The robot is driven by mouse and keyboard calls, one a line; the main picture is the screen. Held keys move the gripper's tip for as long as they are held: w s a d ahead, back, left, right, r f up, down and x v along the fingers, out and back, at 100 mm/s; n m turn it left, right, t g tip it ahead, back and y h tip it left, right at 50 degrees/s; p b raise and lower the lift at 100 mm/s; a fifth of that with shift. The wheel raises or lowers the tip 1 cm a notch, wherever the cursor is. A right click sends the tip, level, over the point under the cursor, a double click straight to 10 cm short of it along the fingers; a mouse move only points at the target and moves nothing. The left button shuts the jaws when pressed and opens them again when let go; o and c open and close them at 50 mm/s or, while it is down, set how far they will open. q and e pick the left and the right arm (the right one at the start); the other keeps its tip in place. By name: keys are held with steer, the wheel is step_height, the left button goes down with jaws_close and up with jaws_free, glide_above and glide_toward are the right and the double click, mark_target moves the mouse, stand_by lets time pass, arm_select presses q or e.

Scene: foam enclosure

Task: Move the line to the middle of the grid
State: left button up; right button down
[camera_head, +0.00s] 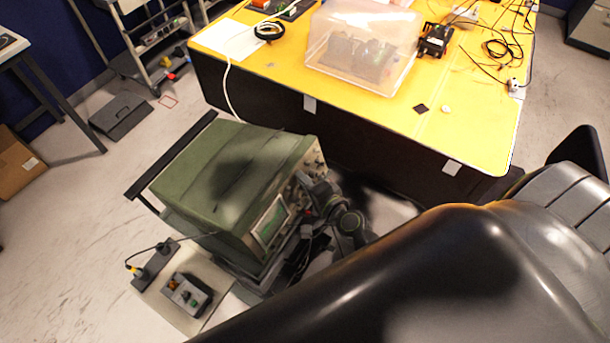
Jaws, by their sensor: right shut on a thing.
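A green oscilloscope (225,175) stands left of centre, its front panel turned to the lower right. Its small screen (270,221) is greenish; the line and grid on it are too small to make out. My right gripper (309,189) is at the front panel, right of and a little above the screen. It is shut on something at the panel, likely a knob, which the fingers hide. My right arm comes in from the lower right and covers part of the panel. My left gripper is not in view.
A control box with buttons (187,295) and a black socket block (155,264) sit on a board at the lower left. A yellow table (455,125) behind carries a clear plastic bin (335,60) and cables. Open floor lies to the left.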

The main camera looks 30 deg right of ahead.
stand_by(0.5)
steer(key=c, duration=1.5)
jaws_free()
steer(key=shift+o, duration=0.2)
steer(key=shift+s, duration=0.1)
steer(key=b+v, duration=0.5)
steer(key=v, duration=1.2)
steer(key=shift+s, duration=0.15)
